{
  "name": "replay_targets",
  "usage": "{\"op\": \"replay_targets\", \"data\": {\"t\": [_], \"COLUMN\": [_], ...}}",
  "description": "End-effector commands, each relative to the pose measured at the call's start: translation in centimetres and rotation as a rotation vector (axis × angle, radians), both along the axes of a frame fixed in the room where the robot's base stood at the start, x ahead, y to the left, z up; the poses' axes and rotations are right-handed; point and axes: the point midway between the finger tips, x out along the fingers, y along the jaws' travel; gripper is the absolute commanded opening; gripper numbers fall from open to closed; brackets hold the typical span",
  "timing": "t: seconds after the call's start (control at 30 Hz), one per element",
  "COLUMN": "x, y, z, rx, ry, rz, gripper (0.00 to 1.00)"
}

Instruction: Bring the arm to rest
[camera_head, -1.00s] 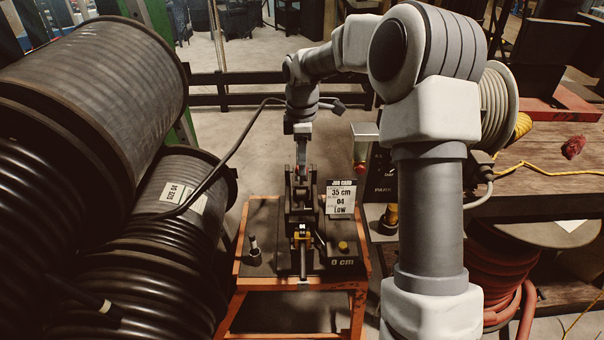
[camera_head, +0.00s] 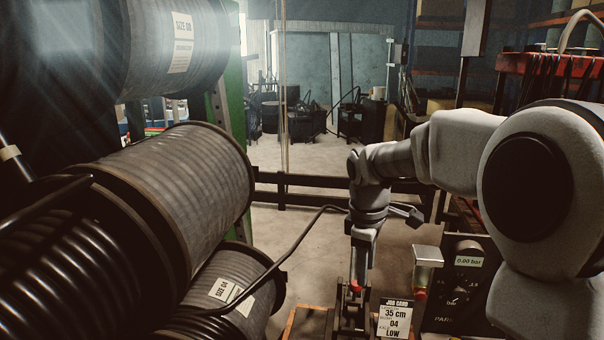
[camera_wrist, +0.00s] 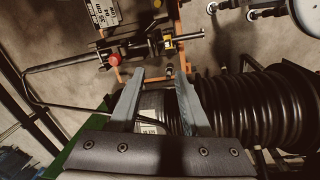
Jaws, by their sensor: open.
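My gripper (camera_head: 362,262) hangs at the end of my arm, pointing down above the crimper bench (camera_head: 303,322) at the lower middle of the head view. In the wrist view my gripper (camera_wrist: 159,75) has its two grey fingers spread apart with nothing held between them. The crimper's red knob (camera_wrist: 115,60) and bar lie beyond the fingertips there. In the head view the red knob (camera_head: 357,287) shows just below the fingers; whether they touch it I cannot tell. Most of the crimper is cut off by the lower edge.
A job card (camera_head: 393,320) reads 35 cm, 04, LOW. A gauge panel (camera_head: 465,285) reads 0.00 bar. Open floor (camera_head: 290,225) lies behind.

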Motion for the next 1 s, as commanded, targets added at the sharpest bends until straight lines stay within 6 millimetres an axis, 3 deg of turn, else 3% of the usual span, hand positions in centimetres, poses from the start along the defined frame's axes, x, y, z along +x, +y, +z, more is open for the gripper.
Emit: {"op": "replay_targets", "data": {"t": [0.2, 0.5, 0.77, 1.0], "x": [-4.7, -11.4, -17.2, -21.8], "y": [0.0, -0.3, -0.6, -0.6], "z": [3.4, 6.1, 6.8, 6.1], "rx": [0.004, 0.064, 0.167, 0.294], "ry": [-0.087, -0.205, -0.297, -0.359], "rz": [-0.189, -0.457, -0.690, -0.889], "gripper": [0.47, 0.47, 0.47, 0.47]}}
